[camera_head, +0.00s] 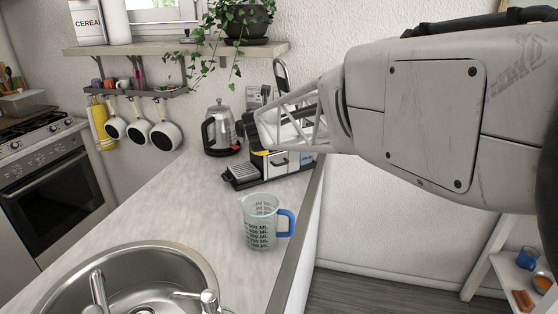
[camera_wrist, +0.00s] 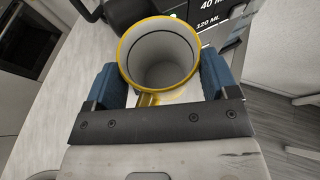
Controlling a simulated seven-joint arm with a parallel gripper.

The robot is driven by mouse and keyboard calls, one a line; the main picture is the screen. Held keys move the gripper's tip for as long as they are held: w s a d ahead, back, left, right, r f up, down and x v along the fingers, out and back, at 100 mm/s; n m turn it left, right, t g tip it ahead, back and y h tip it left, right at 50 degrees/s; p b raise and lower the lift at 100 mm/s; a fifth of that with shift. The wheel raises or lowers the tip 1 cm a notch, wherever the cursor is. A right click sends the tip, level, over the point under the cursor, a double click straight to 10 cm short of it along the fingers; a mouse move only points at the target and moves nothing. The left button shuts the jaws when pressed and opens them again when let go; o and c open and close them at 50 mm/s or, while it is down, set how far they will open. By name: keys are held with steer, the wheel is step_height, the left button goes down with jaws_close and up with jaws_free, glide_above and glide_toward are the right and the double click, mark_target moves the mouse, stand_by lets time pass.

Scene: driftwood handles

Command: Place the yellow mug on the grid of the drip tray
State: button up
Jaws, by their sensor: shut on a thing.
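The yellow mug (camera_wrist: 158,60) has a white inside and a yellow rim, and its handle points toward my wrist. In the wrist view my gripper (camera_wrist: 160,85) is shut on it, with a blue pad on either side; the mug looks empty. In the head view only a small yellow part of the mug (camera_head: 261,152) shows beside my gripper (camera_head: 262,130), in front of the coffee machine. The drip tray (camera_head: 243,177), dark and low, juts out from the machine's front to the lower left of the mug. I cannot tell the mug's height above its grid.
The coffee machine (camera_head: 286,163) stands near the counter's right edge, with a kettle (camera_head: 219,131) to its left. A measuring cup (camera_head: 260,222) with a blue handle stands in front, near the sink (camera_head: 137,282). A shelf with a trailing plant (camera_head: 242,22) hangs above.

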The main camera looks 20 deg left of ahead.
steer(key=s+a+f+m+h, duration=0.4)
steer(key=s+a+f+h, duration=0.1)
steer(key=s+a+f, duration=0.6)
steer(key=shift+s+m+t, duration=0.4)
steer(key=shift+s, duration=0.1)
steer(key=shift+w, duration=0.15)
steer(key=w, duration=1.3)
steer(key=shift+w+d, duration=0.25)
steer(key=shift+w, duration=0.15)
steer(key=shift+w, duration=0.1)
steer(key=w, duration=0.3)
steer(key=shift+w+f, duration=0.25)
steer(key=shift+w, duration=0.15)
steer(key=shift+f, duration=0.1)
